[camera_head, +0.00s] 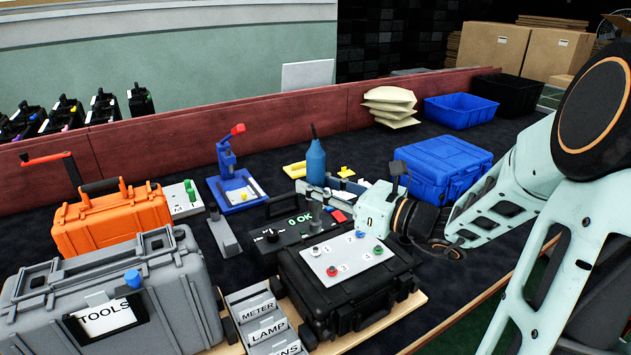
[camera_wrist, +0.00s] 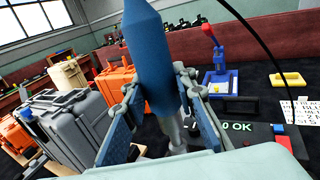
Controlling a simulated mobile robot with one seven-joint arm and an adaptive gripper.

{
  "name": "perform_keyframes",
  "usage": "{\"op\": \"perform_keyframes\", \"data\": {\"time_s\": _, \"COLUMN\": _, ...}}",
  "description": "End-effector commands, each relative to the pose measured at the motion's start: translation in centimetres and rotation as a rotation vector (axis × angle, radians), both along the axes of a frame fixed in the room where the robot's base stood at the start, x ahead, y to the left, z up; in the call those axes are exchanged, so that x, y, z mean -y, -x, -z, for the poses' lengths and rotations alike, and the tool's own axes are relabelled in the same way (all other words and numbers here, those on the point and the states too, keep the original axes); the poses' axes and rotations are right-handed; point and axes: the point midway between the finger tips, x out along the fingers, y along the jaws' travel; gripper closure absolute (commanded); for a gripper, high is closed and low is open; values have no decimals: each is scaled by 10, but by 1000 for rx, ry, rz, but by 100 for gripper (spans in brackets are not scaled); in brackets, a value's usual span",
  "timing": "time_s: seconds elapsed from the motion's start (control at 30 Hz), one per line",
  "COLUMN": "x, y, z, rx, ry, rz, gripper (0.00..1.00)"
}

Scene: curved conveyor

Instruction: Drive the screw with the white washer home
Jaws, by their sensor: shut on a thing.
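A white plate (camera_head: 345,262) with numbers and several screws lies on a black case (camera_head: 345,300). Red (camera_head: 331,271), green (camera_head: 378,249) and blue (camera_head: 360,234) washers show on it. A pale screw spot (camera_head: 315,250) sits near number 1 at the plate's back left; its washer is too small to make out surely. My gripper (camera_head: 322,186) is shut on an upright blue driver tool (camera_head: 316,160), also large in the wrist view (camera_wrist: 153,65). Its grey shaft (camera_wrist: 177,130) points down towards the plate's back left. Whether the tip touches a screw cannot be told.
A black box (camera_head: 290,235) reading "0 OK" stands behind the plate. Orange (camera_head: 115,218) and grey (camera_head: 120,300) tool cases are left, a blue press (camera_head: 232,175) behind. A labelled tray (camera_head: 262,315) is front left. A blue case (camera_head: 443,165) stands back right.

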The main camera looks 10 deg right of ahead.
Motion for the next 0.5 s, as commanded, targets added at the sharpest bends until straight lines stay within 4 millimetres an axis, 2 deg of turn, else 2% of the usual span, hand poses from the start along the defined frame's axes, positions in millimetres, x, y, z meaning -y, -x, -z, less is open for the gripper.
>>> {"op": "perform_keyframes", "data": {"time_s": 0.3, "x": -1, "y": 0, "z": 34, "rx": 1, "ry": -2, "rz": -1, "gripper": 100}}
{"op": "perform_keyframes", "data": {"time_s": 0.5, "x": -1, "y": 0, "z": 48, "rx": 2, "ry": -1, "rz": -1, "gripper": 100}}
